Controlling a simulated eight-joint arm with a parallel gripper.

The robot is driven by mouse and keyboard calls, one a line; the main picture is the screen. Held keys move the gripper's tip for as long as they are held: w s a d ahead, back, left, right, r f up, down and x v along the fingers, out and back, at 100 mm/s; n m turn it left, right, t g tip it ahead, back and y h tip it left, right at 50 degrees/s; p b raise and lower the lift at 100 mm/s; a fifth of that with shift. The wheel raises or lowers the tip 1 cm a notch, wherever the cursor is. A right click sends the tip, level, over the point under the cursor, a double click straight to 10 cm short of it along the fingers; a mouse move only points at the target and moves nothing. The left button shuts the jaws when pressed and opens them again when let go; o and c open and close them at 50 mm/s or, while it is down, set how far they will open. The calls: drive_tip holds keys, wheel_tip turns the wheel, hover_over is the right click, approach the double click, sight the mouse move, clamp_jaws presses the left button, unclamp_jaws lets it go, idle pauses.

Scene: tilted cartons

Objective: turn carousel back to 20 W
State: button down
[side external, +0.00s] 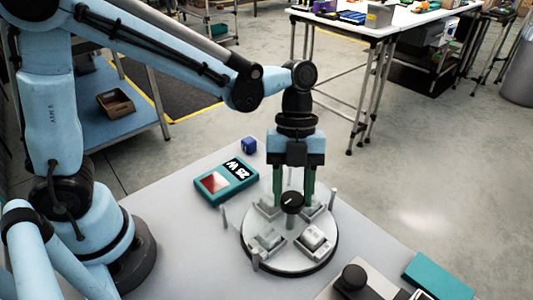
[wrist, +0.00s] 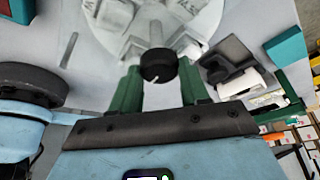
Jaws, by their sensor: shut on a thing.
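The carousel (side external: 262,263) is a round pale disc with a dark rim on the grey table. It carries several pale holders, at least two with small blocks in them. Its black centre knob (side external: 291,204) has a white mark, and the knob also shows in the wrist view (wrist: 157,65). My gripper (side external: 293,198) points down over the disc centre, its green fingers shut on the knob from both sides. A teal meter (side external: 214,197) with a reddish patch stands left of the carousel. Its slanted black display appears to read 25 W.
Thin pale posts (side external: 224,217) stand around the carousel. A blue cube (side external: 248,145) is behind the meter. A grey unit with a black knob (side external: 354,279) and a teal box (side external: 439,276) are at the front right. The table left of the carousel is mostly clear.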

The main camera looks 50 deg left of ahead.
idle(0.4)
drive_tip(key=c, duration=0.5)
unclamp_jaws()
drive_tip(key=shift+c, duration=0.2)
drive_tip(key=shift+r, duration=0.1)
drive_tip(key=v, duration=1.2)
drive_tip(key=s+a+f+n+t+y, duration=0.1)
drive_tip(key=a+n+t, duration=0.4)
drive_tip(key=n, duration=0.8)
drive_tip(key=s+a+f+n+t+y, duration=0.2)
drive_tip(key=a+f+n+t, duration=0.3)
drive_tip(key=n, duration=0.8)
drive_tip(key=s+a, duration=0.1)
drive_tip(key=a, duration=0.1)
drive_tip(key=shift+s+a+n, duration=0.3)
drive_tip(key=shift+s, duration=0.1)
